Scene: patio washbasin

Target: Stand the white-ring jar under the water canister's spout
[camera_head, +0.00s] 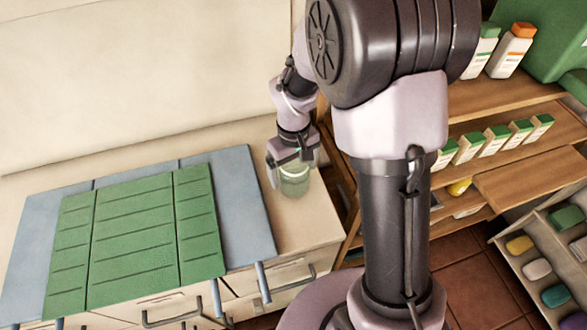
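A clear greenish glass jar (294,183) stands on the bare right end of the pale counter. A pale band shows near its top, but I cannot make out clearly whether it is a white ring. My gripper (293,168) points down over the jar, with a finger on either side of its upper part. The gripper hides the jar's top, and I cannot tell whether the fingers touch the glass. No water canister or spout can be made out for certain; a large green container (545,38) is cut off at the upper right.
A green ribbed mat (135,240) lies on a blue-grey one (243,205) left of the jar. Wooden shelves (515,110) with white bottles (510,52) and several green-topped boxes (495,140) stand at right. A tray of coloured items (540,270) is at lower right. My arm blocks the middle.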

